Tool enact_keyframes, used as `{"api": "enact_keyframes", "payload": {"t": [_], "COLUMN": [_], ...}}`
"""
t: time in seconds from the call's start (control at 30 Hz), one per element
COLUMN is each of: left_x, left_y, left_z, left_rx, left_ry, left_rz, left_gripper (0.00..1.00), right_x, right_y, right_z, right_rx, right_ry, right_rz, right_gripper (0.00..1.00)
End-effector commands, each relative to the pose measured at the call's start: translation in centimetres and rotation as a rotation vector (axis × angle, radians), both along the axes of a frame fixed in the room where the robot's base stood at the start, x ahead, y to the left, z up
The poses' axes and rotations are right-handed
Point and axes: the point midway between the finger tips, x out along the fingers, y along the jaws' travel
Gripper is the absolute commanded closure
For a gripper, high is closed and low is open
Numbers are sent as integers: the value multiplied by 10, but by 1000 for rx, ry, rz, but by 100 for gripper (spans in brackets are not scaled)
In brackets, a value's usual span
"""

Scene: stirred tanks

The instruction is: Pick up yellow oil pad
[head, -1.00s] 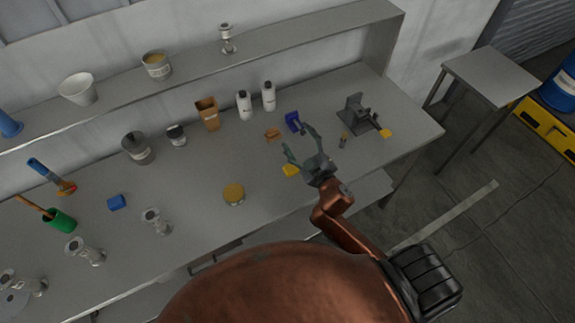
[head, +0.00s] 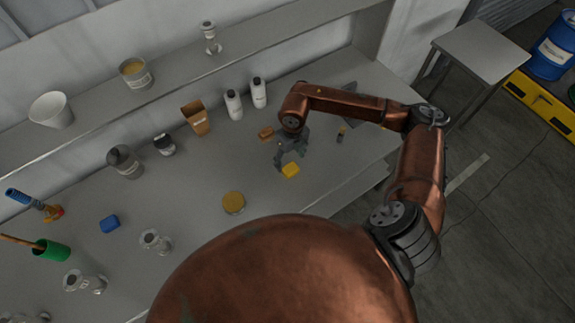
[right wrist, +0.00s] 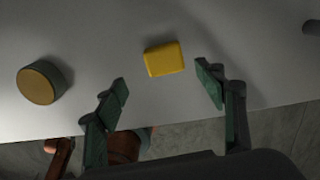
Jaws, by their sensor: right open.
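The yellow oil pad (head: 290,170) is a small block lying on the grey workbench (head: 190,215). My right gripper (head: 289,157) is over the bench at the pad. In the right wrist view the pad (right wrist: 164,59) lies ahead of the open fingers of the right gripper (right wrist: 166,88), within the gap between them and beyond the tips. The fingers hold nothing. I cannot tell the exact height of the fingertips above the pad. My left gripper is not in view.
A round yellow-topped tin (head: 233,203) stands left of the pad, also in the right wrist view (right wrist: 40,83). A brown block (head: 266,134) lies just behind the gripper. White bottles (head: 234,105) and a brown container (head: 196,118) stand farther back. The bench's front edge is close.

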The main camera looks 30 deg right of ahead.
Motion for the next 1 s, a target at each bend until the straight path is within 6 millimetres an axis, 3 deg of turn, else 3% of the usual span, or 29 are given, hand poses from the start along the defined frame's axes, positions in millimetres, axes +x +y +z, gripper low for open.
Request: {"api": "enact_keyframes", "payload": {"t": [0.1,0.43,0.7,1.0], "left_x": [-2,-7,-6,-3], "left_y": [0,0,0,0], "left_z": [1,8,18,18], "left_rx": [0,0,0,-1], "left_ry": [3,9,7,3], "left_rz": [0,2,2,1], "left_gripper": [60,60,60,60], "right_x": [3,3,1,1], "right_y": [-10,-5,-3,-3], "right_z": [-6,-35,-72,-77], "right_rx": [-43,-41,-40,-40], "right_ry": [5,6,6,4], "right_rz": [-3,4,2,1], "right_gripper": [36,36,36,40]}}
